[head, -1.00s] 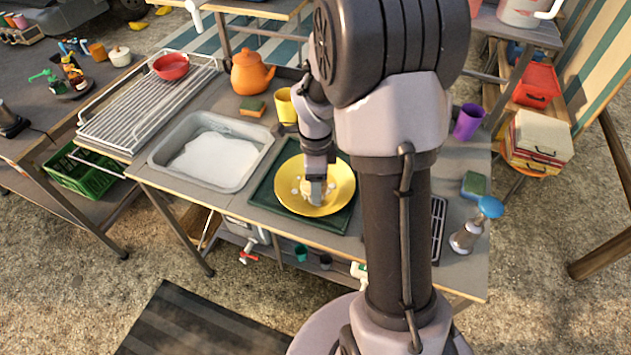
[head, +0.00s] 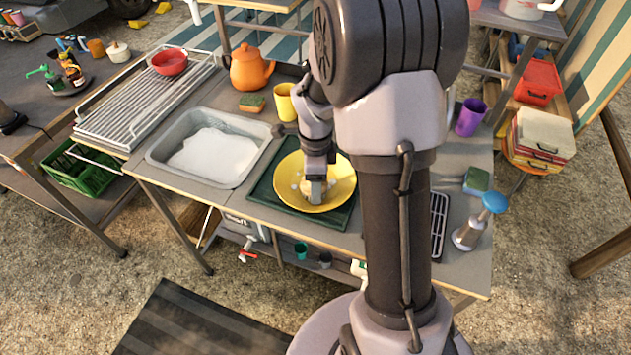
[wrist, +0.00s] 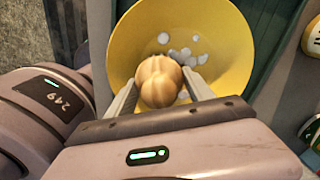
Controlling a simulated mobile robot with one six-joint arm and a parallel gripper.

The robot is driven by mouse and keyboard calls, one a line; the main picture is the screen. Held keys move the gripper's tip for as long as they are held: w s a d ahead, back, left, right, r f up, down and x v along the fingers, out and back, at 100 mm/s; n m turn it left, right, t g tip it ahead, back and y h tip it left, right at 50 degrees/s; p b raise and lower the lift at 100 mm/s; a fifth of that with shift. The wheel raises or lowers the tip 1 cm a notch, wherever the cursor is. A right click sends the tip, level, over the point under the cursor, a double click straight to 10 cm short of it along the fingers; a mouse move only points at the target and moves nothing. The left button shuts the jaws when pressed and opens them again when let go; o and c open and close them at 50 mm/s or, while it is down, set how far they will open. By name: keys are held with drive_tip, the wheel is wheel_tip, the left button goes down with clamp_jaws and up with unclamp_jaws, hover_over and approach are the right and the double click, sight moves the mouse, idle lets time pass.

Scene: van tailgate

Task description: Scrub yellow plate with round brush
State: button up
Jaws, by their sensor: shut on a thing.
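The yellow plate (head: 327,200) lies on a dark green mat (head: 264,194) on the table, right of the sink. It also fills the upper middle of the wrist view (wrist: 226,45), with several white suds spots on it. My gripper (head: 316,188) is low over the plate. In the wrist view its fingers (wrist: 160,88) are shut on the round brush (wrist: 158,80), which shows as a rounded wooden top. The brush is over the plate; its bristles are hidden, so I cannot tell for certain whether they touch the plate.
Left of the plate is a sink (head: 240,178) with white foam. A yellow cup (head: 286,103), a sponge (head: 252,103) and an orange teapot (head: 250,70) stand behind. A blue-topped dispenser (head: 470,232), a sponge (head: 477,181) and a purple cup (head: 470,118) are at right.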

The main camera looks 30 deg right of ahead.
sight(329, 198)
drive_tip(key=shift+s+d, duration=0.55)
drive_tip(key=shift+s, duration=0.25)
drive_tip(key=shift+s+d, duration=0.5)
drive_tip(key=shift+s, duration=0.25)
drive_tip(key=shift+f+b, duration=0.1)
drive_tip(key=shift+b, duration=0.4)
drive_tip(key=shift+w+a+r, duration=0.1)
drive_tip(key=shift+w+a, duration=0.45)
drive_tip(key=shift+w, duration=0.25)
drive_tip(key=shift+w+a+r, duration=0.1)
drive_tip(key=shift+w+a, duration=0.45)
drive_tip(key=shift+w, duration=0.2)
wheel_tip(329, 198, up, 6)
drive_tip(key=p, duration=0.4)
